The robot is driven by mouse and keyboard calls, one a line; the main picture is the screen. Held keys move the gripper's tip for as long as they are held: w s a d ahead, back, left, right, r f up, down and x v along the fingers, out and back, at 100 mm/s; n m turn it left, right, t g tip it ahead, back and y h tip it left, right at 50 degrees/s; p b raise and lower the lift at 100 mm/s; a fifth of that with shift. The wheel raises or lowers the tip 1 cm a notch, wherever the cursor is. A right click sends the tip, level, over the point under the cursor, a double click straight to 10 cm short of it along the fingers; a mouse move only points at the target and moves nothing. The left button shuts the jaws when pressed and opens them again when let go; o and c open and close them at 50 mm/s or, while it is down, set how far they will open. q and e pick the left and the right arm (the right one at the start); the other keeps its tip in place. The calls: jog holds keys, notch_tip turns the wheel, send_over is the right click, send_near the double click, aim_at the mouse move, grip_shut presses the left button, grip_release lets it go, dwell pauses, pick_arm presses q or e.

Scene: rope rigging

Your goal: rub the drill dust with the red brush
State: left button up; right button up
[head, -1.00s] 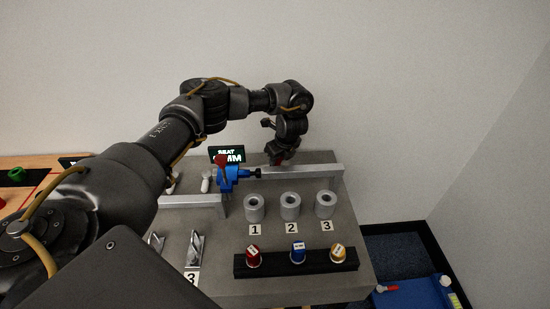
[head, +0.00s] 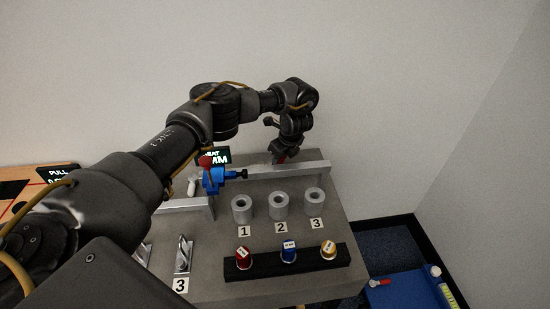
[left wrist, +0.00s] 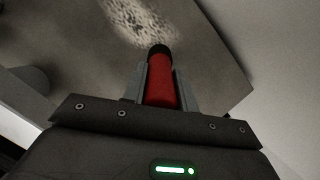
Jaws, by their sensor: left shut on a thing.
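My left gripper (head: 281,158) is over the far part of the grey table, behind the metal rail. In the left wrist view it is shut on the red brush (left wrist: 161,88), a red cylinder with a dark end that points away from the palm. The brush also shows as a small red patch in the head view (head: 281,158). The drill dust (left wrist: 138,18) is a pale speckled patch on the grey surface, just beyond the brush's dark end. I cannot tell whether the brush touches it. The dust cannot be made out in the head view. My right gripper is not in view.
A blue clamp (head: 214,180) with a red knob stands on the metal rail (head: 300,172). Several grey hollow cylinders (head: 279,206) stand in front. A black rack (head: 285,264) holds red, blue and yellow-capped items. A blue box (head: 405,293) stands at the lower right.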

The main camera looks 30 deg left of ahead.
pick_arm(q)
jog(key=shift+w+d, duration=0.4)
jog(key=shift+d, duration=0.15)
jog(key=shift+a, duration=0.1)
